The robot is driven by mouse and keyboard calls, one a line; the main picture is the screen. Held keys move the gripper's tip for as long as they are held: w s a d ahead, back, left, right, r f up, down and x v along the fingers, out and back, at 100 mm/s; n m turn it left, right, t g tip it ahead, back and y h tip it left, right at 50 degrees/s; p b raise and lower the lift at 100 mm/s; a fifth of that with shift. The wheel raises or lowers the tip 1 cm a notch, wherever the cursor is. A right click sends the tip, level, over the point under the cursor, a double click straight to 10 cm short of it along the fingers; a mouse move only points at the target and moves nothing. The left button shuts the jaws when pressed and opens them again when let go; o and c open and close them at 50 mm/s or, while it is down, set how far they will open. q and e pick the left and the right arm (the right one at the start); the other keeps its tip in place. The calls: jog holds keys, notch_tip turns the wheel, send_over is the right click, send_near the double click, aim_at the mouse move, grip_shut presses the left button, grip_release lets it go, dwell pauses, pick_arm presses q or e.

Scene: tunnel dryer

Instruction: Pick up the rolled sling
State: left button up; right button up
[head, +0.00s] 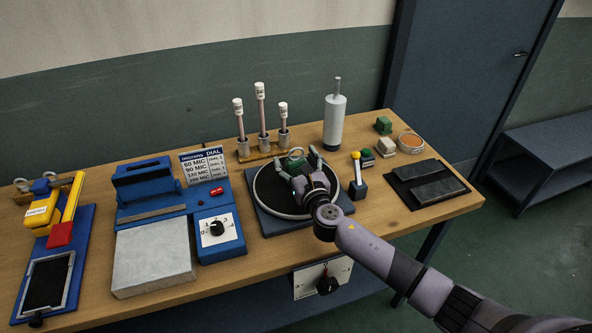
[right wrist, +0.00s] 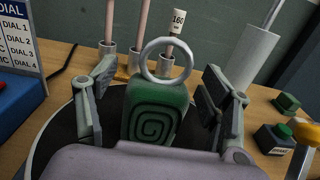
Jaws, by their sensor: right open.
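The rolled sling (right wrist: 155,115) is a green roll with a spiral on its face and a pale metal ring on top. It stands upright on a round black plate (head: 268,191) with a pale rim. In the head view the sling (head: 293,163) is partly hidden by my right gripper (head: 300,167). In the right wrist view my right gripper (right wrist: 158,92) is open, with one finger on each side of the sling. Gaps show between both fingers and the roll. My left gripper is not in view.
Behind the plate stands a wooden rack (head: 262,153) with several white-capped rods. A grey cylinder (head: 334,121) stands behind to the right. A small yellow-knobbed lever (head: 357,186) is close on the right. A blue dial device (head: 217,229) stands left of the plate.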

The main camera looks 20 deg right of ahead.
jog(key=shift+c, duration=0.3)
jog(key=c, duration=1.3)
jog(key=shift+c, duration=0.6)
jog(key=shift+r, duration=0.2)
